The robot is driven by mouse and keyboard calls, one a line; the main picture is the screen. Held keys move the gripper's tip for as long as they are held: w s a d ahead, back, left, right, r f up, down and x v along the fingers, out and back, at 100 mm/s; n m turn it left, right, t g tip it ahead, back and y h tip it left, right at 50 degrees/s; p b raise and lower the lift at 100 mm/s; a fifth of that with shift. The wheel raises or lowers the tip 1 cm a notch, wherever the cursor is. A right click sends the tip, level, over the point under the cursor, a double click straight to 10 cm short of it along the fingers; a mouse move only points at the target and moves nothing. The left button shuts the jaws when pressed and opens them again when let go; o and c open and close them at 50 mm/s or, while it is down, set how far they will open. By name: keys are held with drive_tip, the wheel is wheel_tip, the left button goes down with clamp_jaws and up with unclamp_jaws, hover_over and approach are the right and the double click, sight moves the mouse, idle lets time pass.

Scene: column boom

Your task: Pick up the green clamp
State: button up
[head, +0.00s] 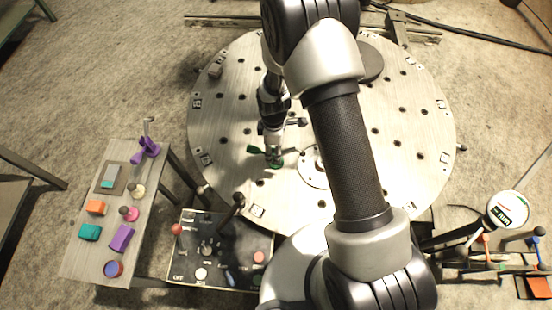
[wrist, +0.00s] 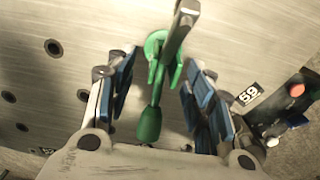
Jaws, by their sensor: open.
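The green clamp (head: 274,155) sits on the round metal table (head: 225,110), left of its centre plate, just below my gripper in the head view. In the wrist view the green clamp (wrist: 152,110) stands between my two blue-padded fingers, its handle end toward the palm and a grey metal bar rising from it. My gripper (wrist: 165,90) is open, with a finger on each side of the clamp and visible gaps between. In the head view my gripper (head: 273,140) is small and partly hidden by my arm, so its fingers are hard to make out.
A side table (head: 75,250) at left holds a purple clamp (head: 147,148) and several small coloured blocks and knobs. A black control panel (head: 222,250) stands at the round table's lower edge. A gauge and tools (head: 507,212) stand at right. Dark holes dot the round table.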

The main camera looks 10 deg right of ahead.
drive_tip(key=shift+s+d+f+b, duration=0.15)
drive_tip(key=shift+f+b, duration=0.3)
drive_tip(key=shift+f, duration=0.95)
drive_tip(key=shift+s+d+f+b, duration=0.15)
drive_tip(key=shift+f+b, duration=0.3)
drive_tip(key=shift+f, duration=0.9)
drive_tip(key=shift+w, duration=0.1)
drive_tip(key=shift+r, duration=0.1)
drive_tip(key=shift+c, duration=0.2)
clamp_jaws()
drive_tip(key=shift+r, duration=0.1)
wheel_tip(320, 180, up, 20)
drive_tip(key=p, duration=0.5)
